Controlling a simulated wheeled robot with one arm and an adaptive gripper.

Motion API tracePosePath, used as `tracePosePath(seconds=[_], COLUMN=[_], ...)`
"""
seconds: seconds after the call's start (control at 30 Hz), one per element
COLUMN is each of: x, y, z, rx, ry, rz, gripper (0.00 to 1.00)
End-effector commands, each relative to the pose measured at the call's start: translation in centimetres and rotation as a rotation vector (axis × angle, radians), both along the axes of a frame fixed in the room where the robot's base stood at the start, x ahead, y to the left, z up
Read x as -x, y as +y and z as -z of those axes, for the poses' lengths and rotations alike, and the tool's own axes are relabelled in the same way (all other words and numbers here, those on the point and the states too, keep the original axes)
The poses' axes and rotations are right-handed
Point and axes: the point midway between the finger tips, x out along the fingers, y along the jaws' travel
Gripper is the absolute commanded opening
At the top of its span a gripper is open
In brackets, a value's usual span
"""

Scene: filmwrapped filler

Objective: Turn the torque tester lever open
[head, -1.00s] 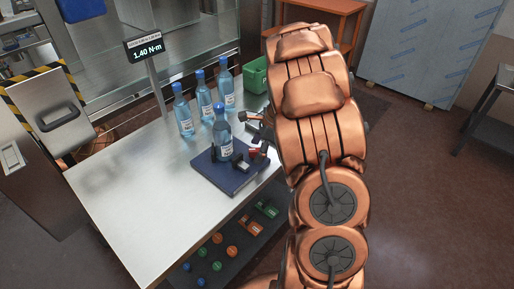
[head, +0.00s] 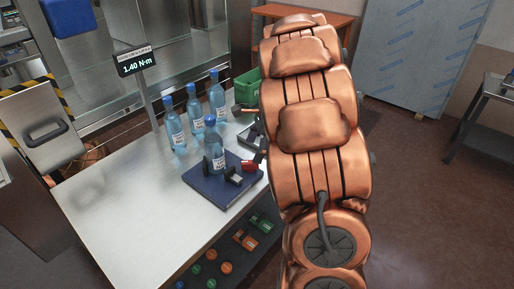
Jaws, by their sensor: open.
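The torque tester is a dark blue base plate (head: 205,184) on the steel table, with dark clamp posts (head: 232,175) around an upright blue-capped bottle (head: 214,150). Its red lever (head: 250,166) is at the plate's right side, close to my arm and partly hidden by it. The display (head: 134,61) on a pole reads 1.40 N·m. A small part of my gripper (head: 249,107) seems to show at the arm's left edge, above and behind the lever. It is open; its fingers are mostly hidden behind my arm. I cannot see it touching the lever.
Several more bottles (head: 174,126) stand behind the tester. A green bin (head: 246,87) is at the table's back right. The table's front left (head: 110,205) is clear. Coloured caps lie on a lower dark shelf (head: 229,258). Open floor (head: 420,205) lies to the right.

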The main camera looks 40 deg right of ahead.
Motion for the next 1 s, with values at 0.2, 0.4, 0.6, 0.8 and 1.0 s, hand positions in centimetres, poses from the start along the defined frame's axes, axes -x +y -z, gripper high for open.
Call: tracePosePath(seconds=[0.2, 0.4, 0.6, 0.8, 1.0], x=[1.5, 3.2, 5.1, 7.2, 9.5], y=[3.0, 5.6, 8.2, 10.6, 12.8], z=[-0.7, -1.3, -1.7, -2.0, -2.2], rx=[0.036, 0.068, 0.094, 0.118, 0.138], ry=[-0.004, -0.01, -0.017, -0.025, -0.031], rz=[-0.142, -0.285, -0.431, -0.583, -0.738], gripper=[0.84, 0.84, 0.84, 0.84, 0.84])
